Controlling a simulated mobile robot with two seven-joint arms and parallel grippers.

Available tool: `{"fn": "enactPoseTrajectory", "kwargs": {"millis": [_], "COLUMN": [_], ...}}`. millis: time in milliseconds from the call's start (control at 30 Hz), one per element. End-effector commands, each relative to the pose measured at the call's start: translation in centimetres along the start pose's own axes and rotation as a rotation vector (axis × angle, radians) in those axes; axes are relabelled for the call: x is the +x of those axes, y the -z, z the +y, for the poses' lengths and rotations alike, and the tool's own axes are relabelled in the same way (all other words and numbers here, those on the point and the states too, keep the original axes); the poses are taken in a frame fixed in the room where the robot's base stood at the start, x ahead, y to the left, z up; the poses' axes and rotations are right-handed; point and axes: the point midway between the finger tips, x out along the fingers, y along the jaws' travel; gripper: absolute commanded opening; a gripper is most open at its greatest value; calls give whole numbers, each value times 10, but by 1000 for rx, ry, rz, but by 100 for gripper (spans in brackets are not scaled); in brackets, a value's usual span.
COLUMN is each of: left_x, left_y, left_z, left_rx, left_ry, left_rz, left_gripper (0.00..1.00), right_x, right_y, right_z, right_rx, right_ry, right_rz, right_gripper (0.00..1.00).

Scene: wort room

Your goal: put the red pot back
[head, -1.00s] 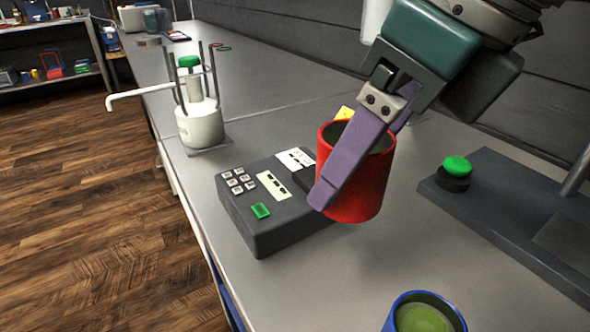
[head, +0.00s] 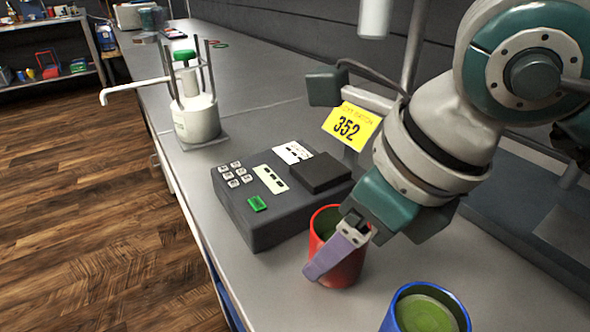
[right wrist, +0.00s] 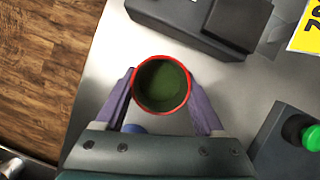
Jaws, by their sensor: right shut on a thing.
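The red pot (head: 345,272) is low at the bench, in front of the dark keypad device and left of the blue pot. I cannot tell whether its base touches the bench. In the right wrist view the red pot (right wrist: 162,58) shows from above, upright, with dark green contents. My right gripper (head: 335,262) is shut on the red pot, one purple finger on each side of it, as the right wrist view (right wrist: 160,92) shows. My left gripper is not in view.
A blue pot (head: 426,310) with green contents stands close at the right front. The keypad device (head: 280,205) lies behind the red pot. A yellow sign reading 352 (head: 350,126) stands behind. A white vessel with a green knob (head: 195,118) is farther back. The bench's left edge is near.

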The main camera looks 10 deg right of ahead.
Motion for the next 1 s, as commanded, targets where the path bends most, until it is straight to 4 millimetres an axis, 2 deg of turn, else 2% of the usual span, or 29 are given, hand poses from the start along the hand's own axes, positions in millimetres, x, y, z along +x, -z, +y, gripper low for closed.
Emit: {"fn": "enactPoseTrajectory", "kwargs": {"millis": [33, 67, 300, 533, 667, 767, 1000], "left_x": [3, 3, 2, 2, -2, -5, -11], "left_y": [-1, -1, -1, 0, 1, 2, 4], "left_z": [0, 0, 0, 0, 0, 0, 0], "left_rx": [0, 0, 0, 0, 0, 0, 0], "left_ry": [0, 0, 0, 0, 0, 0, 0], "left_rz": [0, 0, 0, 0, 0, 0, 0], "left_gripper": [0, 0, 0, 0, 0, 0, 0], "right_x": [3, 3, 2, 1, -6, -23, -78], "right_y": [1, 1, 1, 0, -1, -2, -2], "right_z": [0, 0, 0, 0, 0, -1, -1], "right_rx": [0, 0, 0, 0, 0, -2, -2], "right_ry": [0, 0, 0, 0, 1, 2, 3], "right_rz": [-1, 0, 0, 0, -2, -5, -5], "right_gripper": [0, 72, 99, 100, 100, 100, 100]}}
